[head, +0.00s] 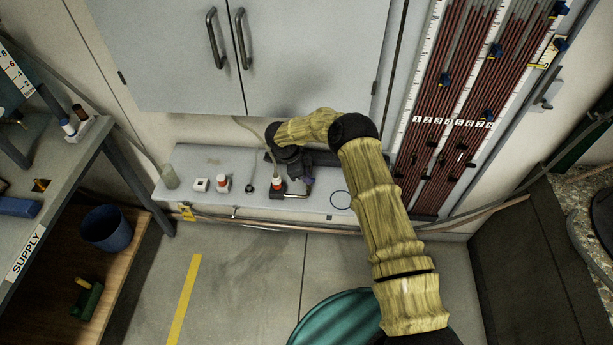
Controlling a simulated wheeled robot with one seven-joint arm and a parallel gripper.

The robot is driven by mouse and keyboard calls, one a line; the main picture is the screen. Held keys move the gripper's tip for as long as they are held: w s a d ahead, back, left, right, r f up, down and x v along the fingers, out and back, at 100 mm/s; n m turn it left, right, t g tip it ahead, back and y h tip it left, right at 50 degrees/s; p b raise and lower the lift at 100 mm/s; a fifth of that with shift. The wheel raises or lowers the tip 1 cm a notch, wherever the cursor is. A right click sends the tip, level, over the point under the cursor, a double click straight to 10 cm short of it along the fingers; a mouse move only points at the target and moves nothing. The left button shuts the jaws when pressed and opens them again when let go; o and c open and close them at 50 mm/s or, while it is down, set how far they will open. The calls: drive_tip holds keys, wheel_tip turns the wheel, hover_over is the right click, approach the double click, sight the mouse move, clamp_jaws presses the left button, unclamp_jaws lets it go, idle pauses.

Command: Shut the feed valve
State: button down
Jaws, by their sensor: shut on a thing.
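My arm, in a yellow-green sleeve, reaches over the grey bench (325,201) below the wall cabinet. My dark gripper (295,170) is low over the bench's right half, around a small fitting that I take to be the feed valve (308,181). A small purple part of it shows at the gripper's right side. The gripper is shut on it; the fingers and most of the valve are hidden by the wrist. Just left, a red-and-white piece (277,183) stands on a dark block (291,193), close to the gripper. The valve's exact position cannot be read.
Manometer tubes (450,110) rise at right. A teal round drum (335,315) is below my arm. The supply table (48,220) is left.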

drive_tip(key=shift+a, duration=0.1)
drive_tip(key=c, duration=1.5)
unclamp_jaws()
drive_tip(key=shift+c, duration=0.2)
drive_tip(key=b+v, duration=0.1)
drive_tip(key=v, duration=1.1)
